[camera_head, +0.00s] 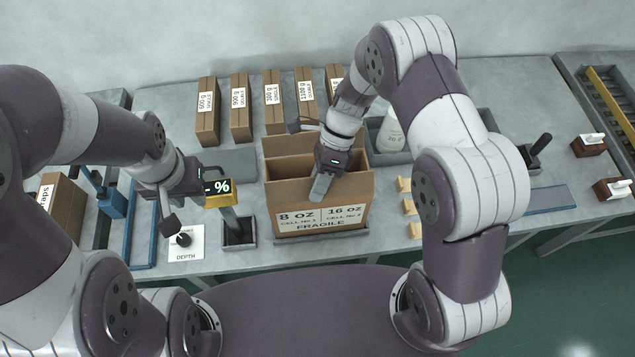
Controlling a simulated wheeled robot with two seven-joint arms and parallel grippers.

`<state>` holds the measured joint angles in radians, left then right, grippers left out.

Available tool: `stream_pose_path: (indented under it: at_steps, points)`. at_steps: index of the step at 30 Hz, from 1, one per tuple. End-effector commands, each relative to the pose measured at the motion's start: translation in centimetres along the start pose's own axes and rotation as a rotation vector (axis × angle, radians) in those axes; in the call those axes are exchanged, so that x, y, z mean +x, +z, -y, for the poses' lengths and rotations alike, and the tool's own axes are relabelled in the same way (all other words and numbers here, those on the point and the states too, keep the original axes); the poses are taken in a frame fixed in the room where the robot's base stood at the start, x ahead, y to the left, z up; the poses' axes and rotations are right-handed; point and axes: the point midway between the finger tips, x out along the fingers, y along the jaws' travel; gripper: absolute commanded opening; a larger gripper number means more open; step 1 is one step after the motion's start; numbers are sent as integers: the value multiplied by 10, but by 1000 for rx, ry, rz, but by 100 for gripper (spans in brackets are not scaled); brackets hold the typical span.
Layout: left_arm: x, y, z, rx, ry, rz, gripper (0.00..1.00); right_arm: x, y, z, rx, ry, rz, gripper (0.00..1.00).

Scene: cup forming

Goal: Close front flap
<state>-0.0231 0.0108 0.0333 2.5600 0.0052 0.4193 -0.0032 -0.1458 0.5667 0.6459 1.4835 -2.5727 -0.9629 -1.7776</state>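An open brown carton (345,190) stands at the middle of the bench. Its front face reads "8 oz cell no 1", "16 oz cell no 2" and "FRAGILE". A cardboard panel (283,146) stands up at its back edge, and the inside shows from above. I cannot tell the front flap apart from the front wall. My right gripper (321,186) reaches down over the carton, with its fingertips together by the front edge; contact is unclear. My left gripper (213,174) is left of the carton and apart from it, its fingertips hard to make out.
A yellow "%" display (221,194) stands between my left gripper and the carton. Several upright labelled cartons (240,110) line the back. A white bottle (391,135) sits in a grey tray behind right. Small yellow blocks (404,184) lie right of the carton.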

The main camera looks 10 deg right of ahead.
Motion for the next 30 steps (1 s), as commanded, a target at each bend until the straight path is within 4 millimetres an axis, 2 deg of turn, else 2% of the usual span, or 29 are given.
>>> stream_pose_path:
  at_steps: [4, 7, 15, 19, 24, 30]
  points:
    - [2, 0, 0, 0, 0, 0, 30, -3, 0, 1, -1, -1, 1, 30]
    - [11, 1, 0, 0, 0, 0, 30, -17, -1, 3, -1, -4, 3, 30]
    - [39, 5, 0, 0, 0, 0, 30, -88, -2, 4, -1, -6, 1, 30]
    - [44, 5, 0, 0, 0, 0, 30, -113, -1, 3, -1, -3, 1, 30]
    - [46, 5, 0, 0, 0, 0, 30, -127, 0, 1, 1, 0, -1, 30]
    - [45, 5, 0, 0, 0, 0, 30, -127, 0, 0, 1, 1, 0, 30]
